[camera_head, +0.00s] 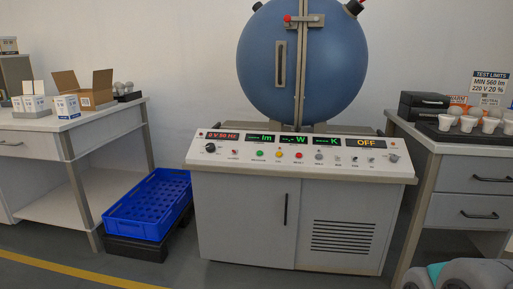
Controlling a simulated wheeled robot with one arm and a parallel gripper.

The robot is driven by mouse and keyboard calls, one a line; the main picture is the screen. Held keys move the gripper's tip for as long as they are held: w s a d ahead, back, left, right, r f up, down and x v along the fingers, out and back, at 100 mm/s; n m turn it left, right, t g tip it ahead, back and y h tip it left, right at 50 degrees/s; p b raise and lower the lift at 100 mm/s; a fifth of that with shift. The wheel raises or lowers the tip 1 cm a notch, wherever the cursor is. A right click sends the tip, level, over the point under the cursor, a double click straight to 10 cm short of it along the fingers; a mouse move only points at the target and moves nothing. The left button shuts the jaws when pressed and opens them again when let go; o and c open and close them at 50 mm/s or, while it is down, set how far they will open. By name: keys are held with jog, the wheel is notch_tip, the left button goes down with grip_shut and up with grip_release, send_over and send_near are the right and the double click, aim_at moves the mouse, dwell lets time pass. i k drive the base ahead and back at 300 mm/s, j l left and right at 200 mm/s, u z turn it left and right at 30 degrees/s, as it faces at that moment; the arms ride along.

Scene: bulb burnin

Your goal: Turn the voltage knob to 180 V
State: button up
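A black round knob (210,147) sits at the left end of the sloped white control panel (225,161), below a red display (217,135) that seems to read 0 V 50 Hz. It is likely the voltage knob; its label and pointer are too small to read. Another, greyer knob (393,158) sits at the panel's right end. A display near it reads OFF (366,143). My gripper is not in view; only grey and teal rounded parts, likely of my arm, show at the bottom right corner.
A large blue sphere (265,65) stands behind the panel. A blue crate (150,205) is on a black base at left. Side tables hold boxes (97,90) at left and white cups (467,123) at right. The floor before the cabinet (245,215) looks clear.

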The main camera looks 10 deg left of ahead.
aim_at(210, 146)
jog(key=i+u, duration=0.15)
jog(key=u, duration=0.3)
jog(key=i+l+u, duration=0.1)
jog(key=u, duration=0.35)
jog(key=i+l+u, duration=0.15)
jog(key=u, duration=0.3)
jog(key=i, duration=0.05)
